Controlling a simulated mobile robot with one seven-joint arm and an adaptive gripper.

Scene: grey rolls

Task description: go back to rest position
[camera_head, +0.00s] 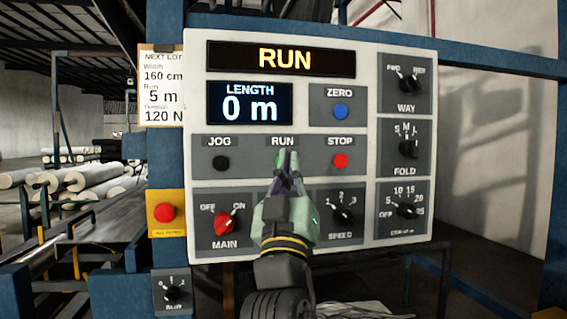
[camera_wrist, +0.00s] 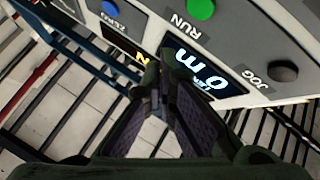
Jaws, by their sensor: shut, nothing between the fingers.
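My gripper (camera_head: 289,155) is shut and empty, in front of the control panel (camera_head: 300,50). In the head view its fingertips overlap the green RUN button (camera_head: 279,161) and hide most of it. In the wrist view the closed fingers (camera_wrist: 164,75) point toward the panel, and the RUN button (camera_wrist: 201,8) shows clear and apart from them. I cannot tell the exact distance from fingertips to panel. The top display (camera_head: 285,59) reads RUN and the length display (camera_head: 250,104) reads 0 m.
Around my gripper are the black JOG button (camera_head: 221,163), red STOP button (camera_head: 341,160), red MAIN knob (camera_head: 224,223) and SPEED knob (camera_head: 342,215). A red button on a yellow box (camera_head: 165,212) is at left. Rolls (camera_head: 85,180) lie behind. Blue frame bars (camera_head: 500,60) border the panel.

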